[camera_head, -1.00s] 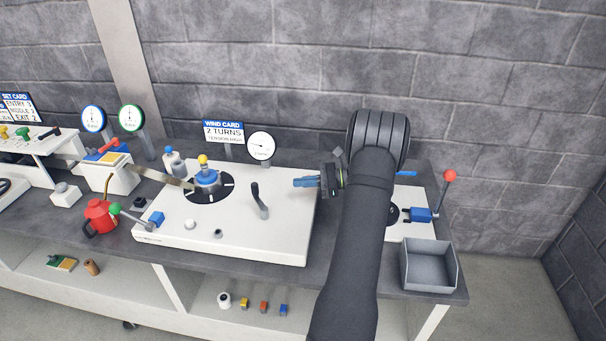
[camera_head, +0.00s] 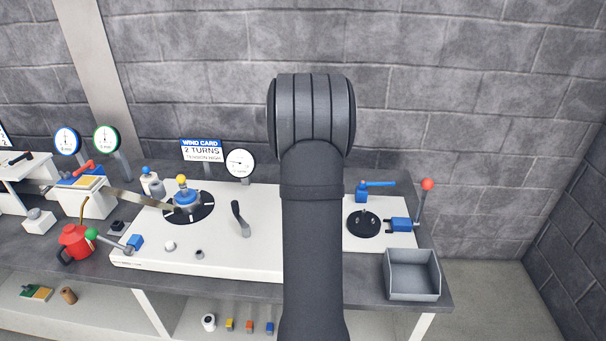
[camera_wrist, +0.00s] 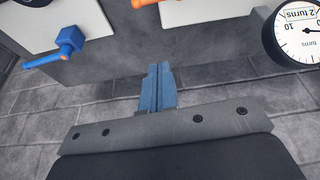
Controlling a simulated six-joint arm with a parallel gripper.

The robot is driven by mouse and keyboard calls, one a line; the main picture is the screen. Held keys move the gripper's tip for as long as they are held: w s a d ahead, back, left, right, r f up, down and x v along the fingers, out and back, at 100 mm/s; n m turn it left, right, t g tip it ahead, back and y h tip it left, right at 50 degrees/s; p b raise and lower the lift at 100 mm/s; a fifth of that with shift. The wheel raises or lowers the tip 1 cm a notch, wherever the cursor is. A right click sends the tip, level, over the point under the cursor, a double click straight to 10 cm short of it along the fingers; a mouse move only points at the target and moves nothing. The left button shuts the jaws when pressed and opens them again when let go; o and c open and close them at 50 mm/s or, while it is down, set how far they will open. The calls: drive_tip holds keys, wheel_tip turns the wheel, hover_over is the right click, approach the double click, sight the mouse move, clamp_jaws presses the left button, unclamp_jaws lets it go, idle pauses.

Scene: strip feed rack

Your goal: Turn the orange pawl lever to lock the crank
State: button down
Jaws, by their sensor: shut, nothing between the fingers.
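My gripper (camera_wrist: 157,88) shows in the wrist view as two blue fingers closed together, with nothing between them. In the head view my arm hides it. An orange bar (camera_wrist: 145,3) is cut off by the top edge of the wrist view, beyond the fingertips and apart from them; I cannot tell whether it is the pawl lever. In the head view, a yellow-knobbed hub (camera_head: 186,197) sits on a black disc, possibly the crank. A dark upright lever (camera_head: 240,217) stands right of it.
The white panel (camera_head: 190,262) has a blue lever (camera_head: 376,185) and a red-knobbed lever (camera_head: 424,203) at right. A grey bin (camera_head: 412,284) stands at the front right. A round gauge (camera_head: 240,163) stands behind the panel. My arm covers the panel's middle.

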wheel_tip(320, 180, down, 11)
drive_tip(key=shift+s+f, duration=0.15)
drive_tip(key=shift+f, duration=0.05)
idle(0.3)
